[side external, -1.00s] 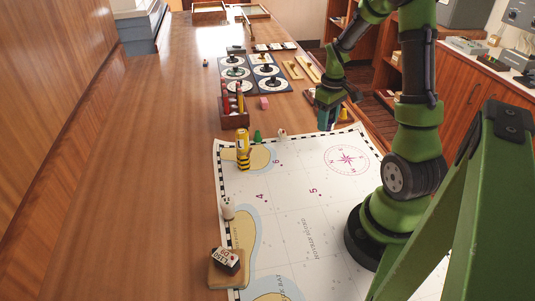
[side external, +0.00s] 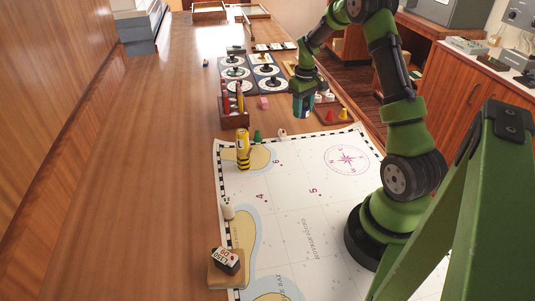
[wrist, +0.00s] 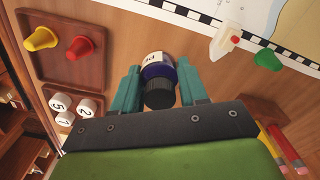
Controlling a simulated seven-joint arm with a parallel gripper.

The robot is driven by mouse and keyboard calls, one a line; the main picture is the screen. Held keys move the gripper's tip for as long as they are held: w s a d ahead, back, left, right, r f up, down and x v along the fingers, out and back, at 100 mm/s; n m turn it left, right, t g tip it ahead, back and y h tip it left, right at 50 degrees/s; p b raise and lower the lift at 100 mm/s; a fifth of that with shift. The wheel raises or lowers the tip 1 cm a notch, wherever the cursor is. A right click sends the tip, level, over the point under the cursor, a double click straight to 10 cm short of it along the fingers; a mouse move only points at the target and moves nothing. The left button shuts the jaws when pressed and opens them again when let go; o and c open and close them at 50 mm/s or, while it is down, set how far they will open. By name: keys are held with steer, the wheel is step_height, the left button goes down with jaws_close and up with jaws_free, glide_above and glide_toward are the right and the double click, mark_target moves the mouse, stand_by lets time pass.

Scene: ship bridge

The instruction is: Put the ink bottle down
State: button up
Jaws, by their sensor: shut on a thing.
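The ink bottle (wrist: 158,68) shows in the wrist view as a dark blue bottle with a black ribbed cap and a pale label. It is between the two teal fingers of my gripper (wrist: 158,88), which is shut on it. In the side view my gripper (side external: 303,112) points down over the wooden table, beyond the far edge of the chart and right of the pencil holder. The bottle is mostly hidden there by the fingers. I cannot tell whether its base touches the table.
A wooden tray (wrist: 52,70) with a yellow cone (wrist: 40,39) and a red cone (wrist: 80,47) is beside my gripper, with white numbered pieces (wrist: 62,106) near. The pencil holder (side external: 234,121), green cone (side external: 258,136) and chart (side external: 290,205) are close. Bare wood surrounds the bottle.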

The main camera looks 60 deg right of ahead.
mark_target(297, 120)
steer(key=w+d, duration=0.2)
steer(key=w, duration=0.1)
steer(key=shift+w+d+f, duration=0.1)
steer(key=shift+d+f, duration=0.1)
steer(key=shift+d, duration=0.1)
steer(key=shift+f, duration=1.75)
steer(key=shift+f, duration=0.15)
steer(key=o, duration=1.1)
steer(key=shift+c, duration=0.2)
